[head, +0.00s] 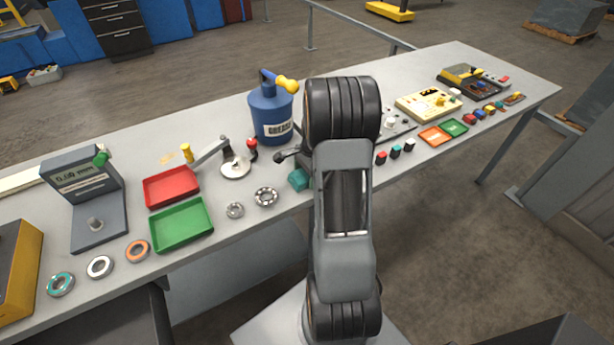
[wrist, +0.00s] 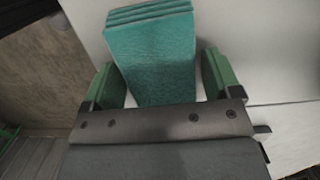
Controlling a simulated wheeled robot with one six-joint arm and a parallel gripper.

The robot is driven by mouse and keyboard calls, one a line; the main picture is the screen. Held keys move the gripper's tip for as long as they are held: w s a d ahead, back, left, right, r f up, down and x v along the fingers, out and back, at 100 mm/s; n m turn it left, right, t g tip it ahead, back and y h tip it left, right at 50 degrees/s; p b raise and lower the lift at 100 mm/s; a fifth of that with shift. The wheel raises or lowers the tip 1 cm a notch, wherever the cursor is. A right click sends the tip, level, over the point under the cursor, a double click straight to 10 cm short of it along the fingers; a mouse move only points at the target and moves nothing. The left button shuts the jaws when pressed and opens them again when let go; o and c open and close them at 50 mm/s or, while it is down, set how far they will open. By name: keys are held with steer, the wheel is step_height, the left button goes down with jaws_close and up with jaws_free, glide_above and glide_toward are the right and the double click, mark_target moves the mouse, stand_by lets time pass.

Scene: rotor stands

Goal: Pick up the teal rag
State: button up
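The teal rag (head: 299,180) is a folded, block-like cloth at the near edge of the workbench, just left of my arm in the head view. In the wrist view the rag (wrist: 155,60) fills the upper middle, with its stacked folds at the top. My gripper (wrist: 164,85) shows two green fingers, one on each side of the rag. They stand apart, with a narrow gap between finger and cloth, so the gripper looks open. The lower end of the rag is hidden behind the gripper body. In the head view my arm hides the gripper.
On the grey workbench (head: 335,185), a bearing (head: 265,197) lies left of the rag, with a green tray (head: 181,225) and a red tray (head: 171,187) further left. A blue grease can (head: 270,115) stands behind. Small red, teal and white-topped pieces (head: 395,151) stand right of my arm.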

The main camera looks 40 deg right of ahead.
steer(key=c, duration=0.7)
steer(key=shift+r, duration=0.1)
steer(key=shift+r, duration=0.55)
steer(key=s+a+r, duration=0.3)
steer(key=r, duration=0.1)
steer(key=s+a+r+b, duration=0.1)
steer(key=s+a+r, duration=0.1)
steer(key=s+r, duration=0.2)
steer(key=s+a+r+b, duration=0.1)
steer(key=s+a+r, duration=0.2)
steer(key=s, duration=0.1)
steer(key=shift+a+r, duration=0.3)
steer(key=shift+r, duration=0.1)
